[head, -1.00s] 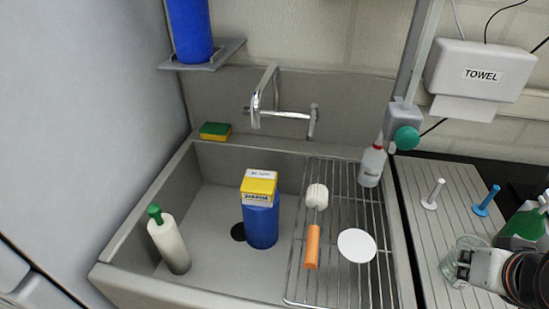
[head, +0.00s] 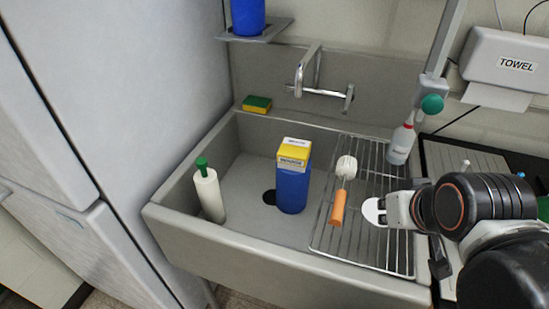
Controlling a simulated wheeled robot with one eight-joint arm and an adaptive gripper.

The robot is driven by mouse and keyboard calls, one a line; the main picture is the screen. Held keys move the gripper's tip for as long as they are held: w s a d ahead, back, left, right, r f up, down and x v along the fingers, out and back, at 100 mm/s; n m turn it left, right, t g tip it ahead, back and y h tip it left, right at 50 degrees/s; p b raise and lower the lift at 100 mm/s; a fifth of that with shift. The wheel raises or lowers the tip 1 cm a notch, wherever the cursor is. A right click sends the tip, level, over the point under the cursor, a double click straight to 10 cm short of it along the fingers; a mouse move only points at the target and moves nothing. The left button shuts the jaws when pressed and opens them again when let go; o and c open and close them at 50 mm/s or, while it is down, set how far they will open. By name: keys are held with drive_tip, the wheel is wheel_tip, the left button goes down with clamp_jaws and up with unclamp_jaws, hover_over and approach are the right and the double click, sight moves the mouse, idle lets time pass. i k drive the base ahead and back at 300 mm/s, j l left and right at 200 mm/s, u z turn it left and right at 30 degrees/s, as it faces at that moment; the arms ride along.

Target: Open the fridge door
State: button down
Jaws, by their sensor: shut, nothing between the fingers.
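The fridge stands at the left edge of the head view, its side panel (head: 135,90) light grey. Its upper door (head: 35,115) and lower door (head: 100,255) show at an angle, with a dark gap between them. Both look closed. A handle cannot be made out clearly. My gripper (head: 381,211) is at the right, over the wire rack of the sink and in front of the white disc. It is shut and empty, pointing left, well apart from the fridge with the sink between them.
The sink (head: 240,243) holds a white bottle with a green top (head: 209,190), a blue and yellow container (head: 293,180) and, on the rack (head: 325,235), an orange-handled brush (head: 338,207). A towel dispenser (head: 509,62) hangs at the back right. Floor shows at the lower left.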

sight(92, 242)
drive_tip(key=j+u, duration=0.1)
drive_tip(key=u, duration=2.05)
